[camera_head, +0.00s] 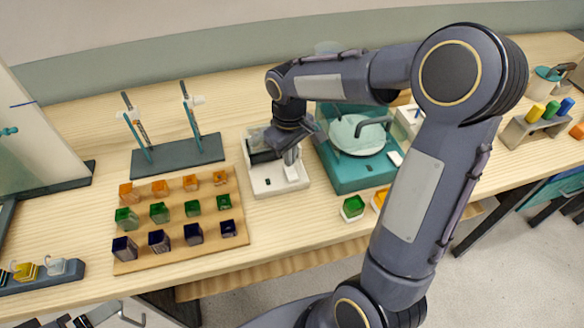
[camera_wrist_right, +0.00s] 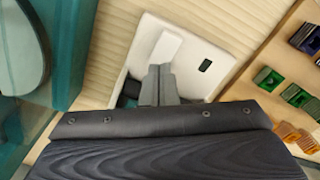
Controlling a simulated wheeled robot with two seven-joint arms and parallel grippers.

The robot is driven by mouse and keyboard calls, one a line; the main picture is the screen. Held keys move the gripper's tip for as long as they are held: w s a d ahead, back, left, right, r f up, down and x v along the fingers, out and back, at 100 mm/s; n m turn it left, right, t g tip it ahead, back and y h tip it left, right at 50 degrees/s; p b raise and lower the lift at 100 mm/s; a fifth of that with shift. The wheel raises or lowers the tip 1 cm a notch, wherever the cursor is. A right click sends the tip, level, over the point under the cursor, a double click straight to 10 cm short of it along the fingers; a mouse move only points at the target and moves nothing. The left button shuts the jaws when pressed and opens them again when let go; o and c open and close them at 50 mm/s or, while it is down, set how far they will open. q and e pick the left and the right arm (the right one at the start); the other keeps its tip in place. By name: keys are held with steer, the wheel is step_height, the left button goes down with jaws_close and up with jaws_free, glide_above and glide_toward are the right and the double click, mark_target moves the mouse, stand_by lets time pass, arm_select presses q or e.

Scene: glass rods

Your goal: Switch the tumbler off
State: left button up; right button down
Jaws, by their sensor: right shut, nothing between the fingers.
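The tumbler appears to be the small white device (camera_head: 271,184) near the middle of the bench, also in the right wrist view (camera_wrist_right: 221,60). It has a pale raised lever or rocker (camera_wrist_right: 166,47) and a small dark window (camera_wrist_right: 205,65). My right gripper (camera_head: 291,156) is over the device, shut and empty. In the right wrist view its fingertips (camera_wrist_right: 160,70) are close together at the near end of the pale lever; I cannot tell whether they touch it. Grey metal parts at the lower left may belong to my left gripper (camera_head: 105,314), cut off by the frame edge.
A teal machine (camera_head: 352,181) with a round pale plate stands just right of the white device. A wooden rack (camera_head: 131,256) of coloured blocks and a dark stand (camera_head: 178,157) with upright rods are on its left. Small green and orange pieces lie near the front edge.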

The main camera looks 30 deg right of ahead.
mark_target(290, 170)
step_height(290, 170, up, 5)
steer(key=p, duration=0.3)
steer(key=shift+f, duration=0.1)
stand_by(0.4)
steer(key=s+a+r+m+t+y, duration=0.2)
steer(key=s, duration=0.7)
steer(key=s+a+r+m+t+y, duration=0.1)
steer(key=s+a+r+m+t, duration=0.1)
steer(key=s, duration=0.8)
steer(key=shift+s+a+r+m+t+y, duration=0.25)
steer(key=shift+a+r+m+t+y, duration=0.15)
steer(key=shift+r+m+t, duration=0.35)
